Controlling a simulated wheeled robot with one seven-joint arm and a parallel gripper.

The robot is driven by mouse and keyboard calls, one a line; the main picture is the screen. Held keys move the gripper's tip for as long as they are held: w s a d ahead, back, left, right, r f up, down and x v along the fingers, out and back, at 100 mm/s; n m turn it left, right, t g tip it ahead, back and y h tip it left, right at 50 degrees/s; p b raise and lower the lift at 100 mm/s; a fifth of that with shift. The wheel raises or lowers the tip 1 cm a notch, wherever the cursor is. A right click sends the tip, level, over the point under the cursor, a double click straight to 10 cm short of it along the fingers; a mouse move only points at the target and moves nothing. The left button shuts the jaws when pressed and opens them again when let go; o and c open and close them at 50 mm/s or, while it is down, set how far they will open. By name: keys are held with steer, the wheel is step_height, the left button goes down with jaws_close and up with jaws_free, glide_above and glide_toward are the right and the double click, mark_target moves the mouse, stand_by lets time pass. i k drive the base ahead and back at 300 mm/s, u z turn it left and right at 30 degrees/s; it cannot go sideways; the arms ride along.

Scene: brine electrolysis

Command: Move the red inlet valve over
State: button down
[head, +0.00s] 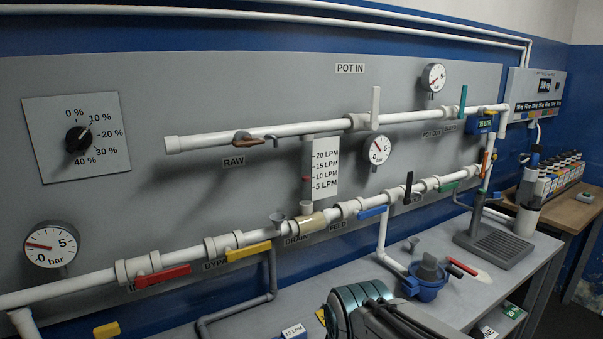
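The red inlet valve lever (162,276) is on the lower white pipe at the left of the head view. It lies roughly along the pipe, pointing right, beside a white valve body (138,267). Its label below is mostly covered by the lever. Nothing touches the lever. A dark part of my arm with teal rings shows at the bottom middle, well to the right of the lever. My gripper's fingers do not show.
A yellow lever (249,252) sits right of the red one, and a pressure gauge (50,244) up to its left. A grey bent pipe (272,275) drops below the yellow lever. The bench (540,250) at right holds a blue pump-like unit (427,283) and a grey stand (495,245).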

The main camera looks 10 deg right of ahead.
mark_target(141, 281)
steer(key=z, duration=1.6)
steer(key=k, duration=0.35)
steer(key=u, duration=1.1)
